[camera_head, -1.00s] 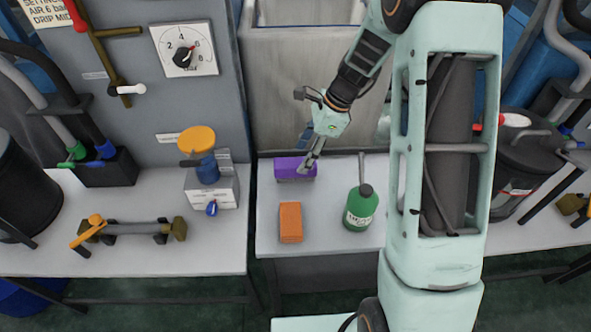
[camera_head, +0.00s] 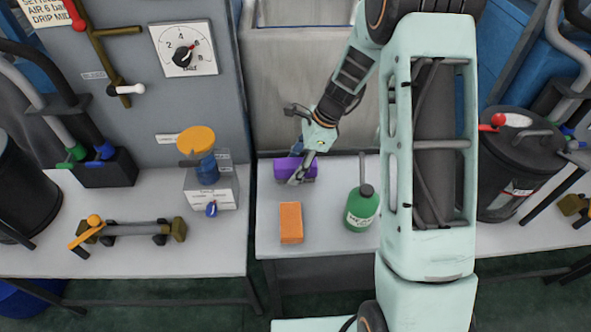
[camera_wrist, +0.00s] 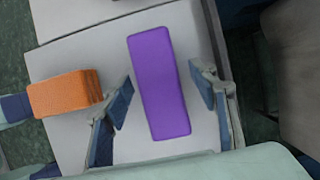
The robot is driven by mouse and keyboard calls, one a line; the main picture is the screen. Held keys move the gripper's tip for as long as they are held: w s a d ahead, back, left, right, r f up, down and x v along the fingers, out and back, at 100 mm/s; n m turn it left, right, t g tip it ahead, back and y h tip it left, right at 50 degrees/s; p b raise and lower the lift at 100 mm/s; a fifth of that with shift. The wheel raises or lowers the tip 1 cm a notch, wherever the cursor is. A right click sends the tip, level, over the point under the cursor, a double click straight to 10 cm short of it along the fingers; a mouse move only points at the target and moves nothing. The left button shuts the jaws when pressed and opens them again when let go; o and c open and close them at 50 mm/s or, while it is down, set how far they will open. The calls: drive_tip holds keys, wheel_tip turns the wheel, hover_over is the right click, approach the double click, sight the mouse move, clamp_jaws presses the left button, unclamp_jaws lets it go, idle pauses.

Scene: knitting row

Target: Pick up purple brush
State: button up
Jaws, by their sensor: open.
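The purple brush (camera_head: 283,168) is a purple block lying on the grey table near its back edge. In the wrist view the purple brush (camera_wrist: 158,85) lies lengthwise between the two fingers, with a gap on each side. My gripper (camera_head: 297,180) is over the brush from above, its fingers partly hiding it in the head view. In the wrist view my gripper (camera_wrist: 165,98) is open and empty. I cannot tell from these views how far the fingertips are above the table.
An orange block (camera_head: 291,222) lies in front of the brush and left of the fingers in the wrist view (camera_wrist: 65,93). A green bottle (camera_head: 361,208) stands to the right. A grey panel (camera_head: 310,90) rises behind the table (camera_head: 330,238).

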sight(295, 163)
drive_tip(key=shift+f, duration=0.1)
idle(0.3)
drive_tip(key=c, duration=1.3)
wheel_tip(295, 163, up, 11)
drive_tip(key=shift+f+p, duration=0.2)
drive_tip(key=shift+p, duration=0.5)
